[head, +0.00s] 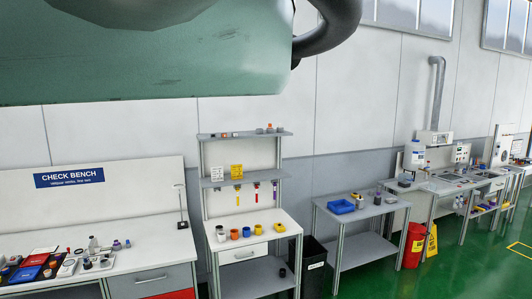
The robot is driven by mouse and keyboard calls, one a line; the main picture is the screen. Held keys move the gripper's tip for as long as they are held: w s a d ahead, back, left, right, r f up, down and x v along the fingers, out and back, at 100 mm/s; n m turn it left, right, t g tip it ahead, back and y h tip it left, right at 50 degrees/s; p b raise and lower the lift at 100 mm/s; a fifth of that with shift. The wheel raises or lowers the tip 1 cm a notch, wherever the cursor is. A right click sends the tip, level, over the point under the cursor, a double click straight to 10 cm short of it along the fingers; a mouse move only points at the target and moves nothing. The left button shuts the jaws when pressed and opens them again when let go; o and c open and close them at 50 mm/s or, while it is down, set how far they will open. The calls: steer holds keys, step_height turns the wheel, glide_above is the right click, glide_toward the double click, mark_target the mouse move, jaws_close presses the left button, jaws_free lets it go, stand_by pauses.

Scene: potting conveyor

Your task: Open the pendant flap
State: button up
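No pendant flap can be made out for certain. A large worn green body (200,65) fills the top left, very close to the camera and out of focus in detail. A dark curved tube or handle (338,28) bends down at its right end. I cannot tell whether these belong to the pendant. My gripper is not in view.
A check bench (120,262) with small parts stands at lower left. A shelf rack (245,252) with coloured cups, a black bin (314,262), a side table (362,213) with a blue tray (341,206), and red containers (412,246) follow rightward. Green floor (475,265) is clear at lower right.

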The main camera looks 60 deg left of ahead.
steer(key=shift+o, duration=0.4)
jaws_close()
